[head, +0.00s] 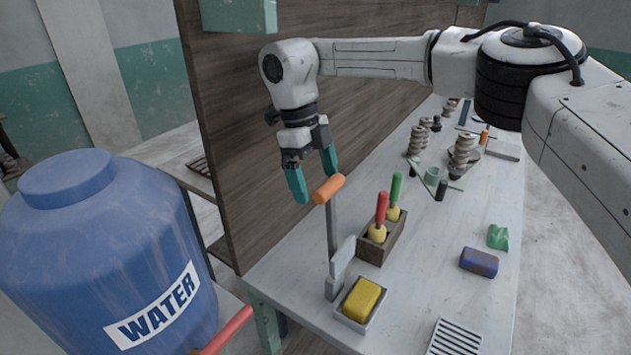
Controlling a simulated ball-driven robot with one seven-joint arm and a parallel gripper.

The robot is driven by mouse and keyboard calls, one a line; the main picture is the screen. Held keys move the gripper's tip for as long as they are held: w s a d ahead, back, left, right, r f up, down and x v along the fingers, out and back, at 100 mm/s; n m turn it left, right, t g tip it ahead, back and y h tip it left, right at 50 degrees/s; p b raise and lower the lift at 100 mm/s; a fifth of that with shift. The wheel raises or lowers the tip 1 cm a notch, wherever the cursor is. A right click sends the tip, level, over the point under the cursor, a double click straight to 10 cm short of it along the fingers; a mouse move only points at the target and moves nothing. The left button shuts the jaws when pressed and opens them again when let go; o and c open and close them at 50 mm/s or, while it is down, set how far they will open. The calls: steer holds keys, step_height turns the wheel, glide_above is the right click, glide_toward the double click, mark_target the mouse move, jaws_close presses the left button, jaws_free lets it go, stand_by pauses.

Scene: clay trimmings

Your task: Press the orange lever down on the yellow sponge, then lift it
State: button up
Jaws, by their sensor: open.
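The orange lever (329,188) is a cylinder-shaped handle on top of an upright grey bar, which rises from a grey bracket on the table. The yellow sponge (362,299) lies in a shallow grey tray (341,316) beside the bracket, at the table's front. My gripper (317,187) points down with its two teal fingers apart. It is empty and appears to be just above or behind the orange handle. The handle covers part of the gap between the fingertips, and I cannot tell whether they touch it.
A wooden box (385,243) with red- and green-handled tools stands right of the lever. A blue block (479,262), a green lump (498,237) and a slotted grate (455,338) lie farther right. Spiral parts (463,150) stand behind. A wooden panel (240,150) rises at the left, beside a blue water barrel (105,240).

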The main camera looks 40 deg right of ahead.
steer(key=b+v, duration=0.1)
steer(key=v, duration=0.8)
steer(key=shift+r, duration=0.3)
steer(key=shift+w+a, duration=0.1)
